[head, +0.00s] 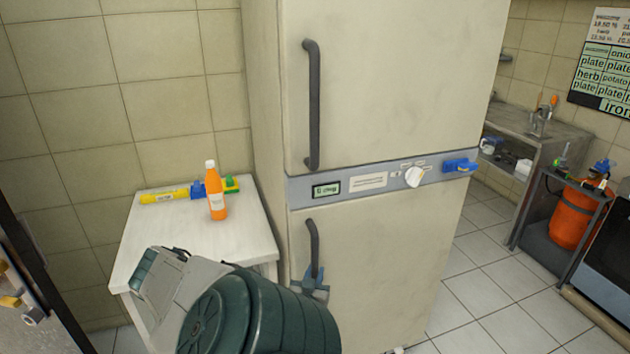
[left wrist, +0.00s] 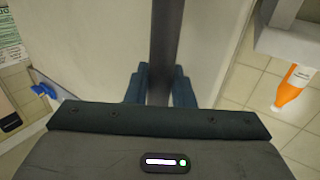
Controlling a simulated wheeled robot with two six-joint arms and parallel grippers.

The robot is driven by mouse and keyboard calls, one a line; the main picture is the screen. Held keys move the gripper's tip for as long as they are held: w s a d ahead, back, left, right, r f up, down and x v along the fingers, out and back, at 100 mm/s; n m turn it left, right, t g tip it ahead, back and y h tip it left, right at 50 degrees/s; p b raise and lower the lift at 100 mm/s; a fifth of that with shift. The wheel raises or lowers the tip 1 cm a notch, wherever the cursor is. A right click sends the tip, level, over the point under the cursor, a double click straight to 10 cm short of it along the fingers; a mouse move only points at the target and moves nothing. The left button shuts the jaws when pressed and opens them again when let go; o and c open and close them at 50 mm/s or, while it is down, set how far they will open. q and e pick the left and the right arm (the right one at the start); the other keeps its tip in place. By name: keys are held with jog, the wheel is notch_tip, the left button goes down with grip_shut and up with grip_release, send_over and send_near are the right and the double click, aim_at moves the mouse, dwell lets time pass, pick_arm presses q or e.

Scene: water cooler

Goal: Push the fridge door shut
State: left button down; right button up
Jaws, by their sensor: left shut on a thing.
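The tall cream fridge (head: 390,90) stands in the middle of the head view, with an upper door and a lower door (head: 390,260). The lower door looks flush with the front, or nearly so; a small gap cannot be ruled out. Its dark vertical handle (head: 314,240) is near the door's left edge. My left gripper (head: 314,282) is shut on the lower part of this handle. In the left wrist view, the gripper's blue-grey fingers (left wrist: 160,88) sit on both sides of the dark handle bar (left wrist: 164,40). My right gripper is not in view.
A white table (head: 150,225) left of the fridge holds an orange bottle (head: 216,192) and a yellow and blue item (head: 170,196). A control strip (head: 365,181) with a white knob and blue part lies between the doors. Tiled floor (head: 500,265) is open at right.

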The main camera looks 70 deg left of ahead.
pick_arm(q)
jog(key=c, duration=1.3)
grip_release()
jog(key=b+v, duration=0.2)
jog(key=v, duration=0.8)
jog(key=shift+s+d, duration=0.2)
jog(key=shift+d, duration=0.15)
jog(key=shift+f, duration=0.15)
jog(key=s+a+f+m+g+h, duration=0.1)
jog(key=s+f+m+g+h, duration=0.2)
jog(key=f, duration=0.7)
jog(key=s+a+f+m+g+h, duration=0.1)
jog(key=s+f+m+g, duration=0.2)
jog(key=f, duration=0.8)
jog(key=s+d+f+m+g+h, duration=0.1)
jog(key=s+d+f+h, duration=0.15)
jog(key=d+f, duration=0.4)
jog(key=s+d+f+m+g+h, duration=0.1)
jog(key=s+d+f+h, duration=0.2)
jog(key=f, duration=0.6)
jog(key=d+f+m+h, duration=0.2)
jog(key=d+f, duration=0.5)
jog(key=d, duration=0.5)
jog(key=d+f+m+h, duration=0.3)
jog(key=d+f, duration=0.4)
jog(key=d, duration=0.5)
jog(key=shift+s+d+t, duration=0.15)
jog(key=shift+d+t, duration=0.05)
jog(key=shift+t, duration=0.2)
